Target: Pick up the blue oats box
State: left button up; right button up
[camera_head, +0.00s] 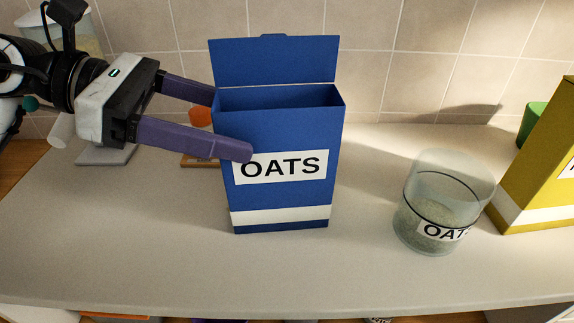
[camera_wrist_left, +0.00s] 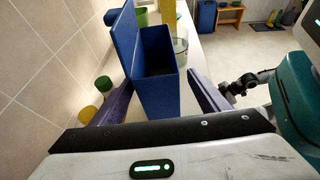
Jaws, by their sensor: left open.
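The blue oats box (camera_head: 285,200) stands upright on the counter with its top flap open and a white OATS label on its front. It also shows in the left wrist view (camera_wrist_left: 158,98), between the fingers. My left gripper (camera_head: 232,122) comes in from the left and is open. One purple finger passes in front of the box's front face and the other goes behind its left side. In the left wrist view the left gripper (camera_wrist_left: 165,100) has a finger on each side of the box. Whether the fingers touch it I cannot tell. My right gripper is not seen.
A glass jar labelled OATS (camera_head: 440,215) stands right of the box, with a yellow box (camera_head: 545,165) and a green container (camera_head: 533,122) beyond. The tiled wall (camera_head: 370,60) is close behind. An orange-topped item (camera_head: 200,117) sits behind the gripper. The front counter (camera_head: 130,240) is clear.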

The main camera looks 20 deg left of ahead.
aim_at(278, 132)
pick_arm(q)
jog(key=x, duration=0.2)
jog(key=p+x, duration=0.1)
jog(key=x, duration=0.3)
jog(key=shift+w+d+r+p, duration=0.1)
jog(key=shift+w+r+p, duration=0.05)
jog(key=shift+r+p, duration=0.25)
jog(key=shift+w+d+f, duration=0.15)
jog(key=shift+d+f, duration=0.15)
grip_shut()
